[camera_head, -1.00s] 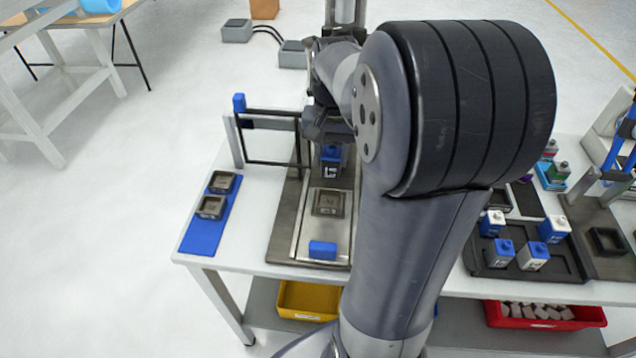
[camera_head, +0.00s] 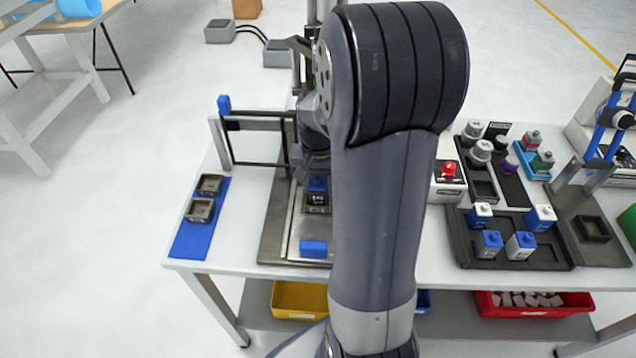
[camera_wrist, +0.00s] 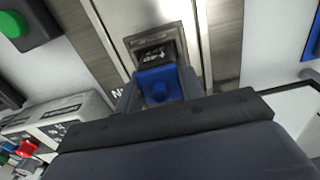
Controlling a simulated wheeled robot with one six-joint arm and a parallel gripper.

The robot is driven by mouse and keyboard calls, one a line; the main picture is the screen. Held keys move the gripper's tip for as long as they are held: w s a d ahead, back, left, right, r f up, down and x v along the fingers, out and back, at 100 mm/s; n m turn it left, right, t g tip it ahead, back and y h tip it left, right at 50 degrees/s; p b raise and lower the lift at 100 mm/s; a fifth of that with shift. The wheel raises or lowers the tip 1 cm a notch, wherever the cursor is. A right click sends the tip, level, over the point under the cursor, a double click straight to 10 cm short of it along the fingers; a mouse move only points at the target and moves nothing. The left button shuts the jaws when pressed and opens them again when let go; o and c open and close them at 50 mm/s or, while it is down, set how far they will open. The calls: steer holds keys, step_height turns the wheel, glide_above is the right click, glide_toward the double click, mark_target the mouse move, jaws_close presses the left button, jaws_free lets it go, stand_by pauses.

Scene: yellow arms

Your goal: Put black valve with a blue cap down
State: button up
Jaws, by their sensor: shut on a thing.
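The black valve with a blue cap (camera_head: 317,197) is upright over the square holder on the metal plate of the station. In the wrist view its blue cap (camera_wrist: 158,85) sits between the fingers and its black body (camera_wrist: 153,55) shows beyond. My gripper (camera_wrist: 160,88) is shut on the valve; it also shows in the head view (camera_head: 316,176). The square holder is mostly hidden under the valve, and I cannot tell whether the valve rests on its floor.
A blue block (camera_head: 313,248) lies at the front of the metal plate (camera_head: 294,222). A blue mat (camera_head: 190,240) with two dark square holders (camera_head: 200,210) is to the left. A black frame (camera_head: 262,146) stands behind. A dark tray (camera_head: 464,250) with several blue-and-white valves is to the right.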

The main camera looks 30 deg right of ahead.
steer(key=shift+f, duration=0.2)
steer(key=o, duration=1)
steer(key=shift+r, duration=0.15)
step_height(320, 180, up, 12)
steer(key=shift+r, duration=0.1)
